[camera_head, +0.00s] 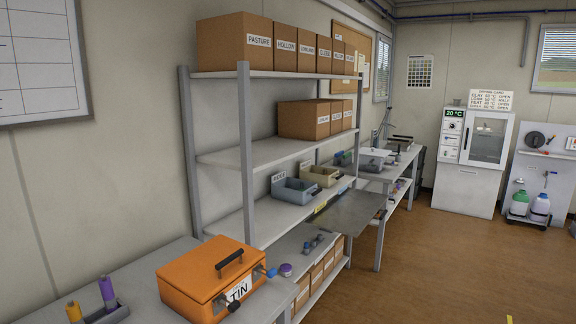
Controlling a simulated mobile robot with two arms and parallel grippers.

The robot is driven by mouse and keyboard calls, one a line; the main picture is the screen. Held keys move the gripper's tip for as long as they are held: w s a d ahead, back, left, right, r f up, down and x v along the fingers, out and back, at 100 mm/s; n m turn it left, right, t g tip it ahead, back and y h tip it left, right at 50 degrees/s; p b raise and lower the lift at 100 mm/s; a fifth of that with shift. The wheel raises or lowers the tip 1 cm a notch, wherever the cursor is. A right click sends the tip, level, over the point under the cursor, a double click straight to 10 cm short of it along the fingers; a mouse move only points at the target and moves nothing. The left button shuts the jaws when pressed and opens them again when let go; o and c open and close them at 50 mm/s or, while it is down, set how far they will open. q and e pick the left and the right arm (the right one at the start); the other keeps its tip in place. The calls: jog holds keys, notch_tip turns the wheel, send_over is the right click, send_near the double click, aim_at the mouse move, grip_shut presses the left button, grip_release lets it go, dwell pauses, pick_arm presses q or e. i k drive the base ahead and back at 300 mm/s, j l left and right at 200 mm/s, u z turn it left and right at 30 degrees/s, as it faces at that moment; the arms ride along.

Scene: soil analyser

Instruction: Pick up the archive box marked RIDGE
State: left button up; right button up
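Cardboard archive boxes stand in a row on the top shelf. The nearest two read PASTURE (234,42) and HOLLOW (284,47); the labels farther along are too small to read surely. A second, shorter group of archive boxes (303,119) stands at the far end of the middle shelf, its labels unclear. More brown boxes (302,292) sit low under the rack, partly hidden. I cannot make out which box is marked RIDGE. Neither of my grippers is in view.
An orange case (205,271) labelled TIN and a holder with purple and yellow items (106,312) are on the near bench. Blue (295,191) and beige (320,176) bins sit on the rack's lower shelf.

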aim_at(298, 188)
jog(key=i+l+u, duration=0.2)
jog(key=i+l, duration=0.7)
jog(key=i+l+u, duration=0.2)
jog(key=i+l, duration=0.8)
